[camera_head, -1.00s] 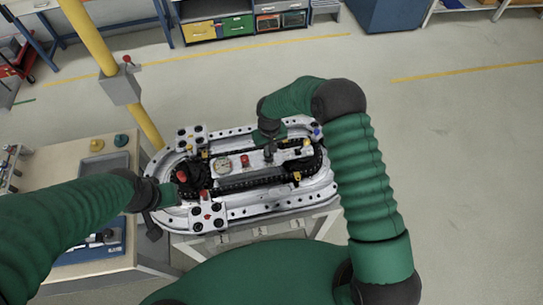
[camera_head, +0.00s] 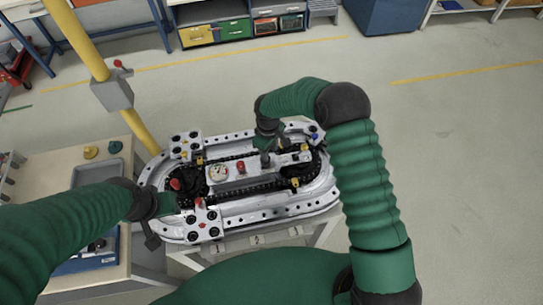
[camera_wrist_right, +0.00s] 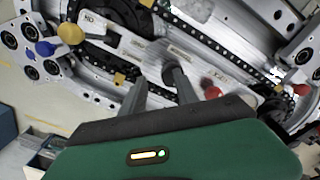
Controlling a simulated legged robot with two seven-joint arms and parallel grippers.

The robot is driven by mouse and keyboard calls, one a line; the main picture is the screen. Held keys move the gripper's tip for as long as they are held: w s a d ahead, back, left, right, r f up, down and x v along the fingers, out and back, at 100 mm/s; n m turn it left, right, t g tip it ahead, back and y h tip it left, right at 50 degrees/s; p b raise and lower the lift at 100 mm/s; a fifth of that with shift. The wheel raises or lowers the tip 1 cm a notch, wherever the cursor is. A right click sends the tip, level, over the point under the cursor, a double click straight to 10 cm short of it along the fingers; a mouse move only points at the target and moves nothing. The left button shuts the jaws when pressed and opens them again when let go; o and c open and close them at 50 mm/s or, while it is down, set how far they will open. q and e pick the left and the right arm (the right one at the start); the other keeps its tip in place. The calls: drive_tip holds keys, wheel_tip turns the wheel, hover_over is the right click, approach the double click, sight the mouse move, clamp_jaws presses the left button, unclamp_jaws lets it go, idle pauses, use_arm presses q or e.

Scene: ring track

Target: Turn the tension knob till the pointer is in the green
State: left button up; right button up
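The black tension knob (camera_head: 265,159) stands on the plate in the middle of the ring track (camera_head: 262,207). It also shows in the right wrist view (camera_wrist_right: 171,75). The small round white gauge (camera_head: 218,173) is left of it on the same plate; its pointer is too small to read. My right gripper (camera_head: 266,142) is just above and behind the knob. In the right wrist view its two fingers (camera_wrist_right: 158,88) are apart, with the knob close by the right-hand fingertip; contact is unclear. My left gripper (camera_head: 158,222) is at the track's left end, its fingers unclear.
A red knob (camera_head: 241,167) sits between gauge and tension knob. A larger red knob (camera_head: 176,184) is at the track's left end. A yellow post (camera_head: 88,50) with a grey box (camera_head: 113,94) rises behind left. A workbench (camera_head: 50,165) stands left. The floor to the right is clear.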

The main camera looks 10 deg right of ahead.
drive_tip(key=shift+o, duration=0.7)
drive_tip(key=shift+w+a+r+p, duration=0.2)
drive_tip(key=shift+w+a+p, duration=0.2)
drive_tip(key=shift+w, duration=0.15)
drive_tip(key=shift+w+a+r+p, duration=0.2)
drive_tip(key=shift+w+a+p, duration=0.2)
drive_tip(key=shift+w, duration=0.1)
drive_tip(key=shift+w+a+r+p, duration=0.35)
drive_tip(key=shift+a+r+p, duration=0.2)
drive_tip(key=shift+r, duration=0.2)
use_arm(q)
wheel_tip(320, 180, up, 11)
drive_tip(key=w+a+p, duration=0.1)
drive_tip(key=w+p, duration=0.2)
drive_tip(key=p, duration=0.6)
drive_tip(key=shift+a, duration=0.35)
use_arm(e)
wheel_tip(320, 180, up, 15)
drive_tip(key=s, duration=0.1)
drive_tip(key=shift+d, duration=0.35)
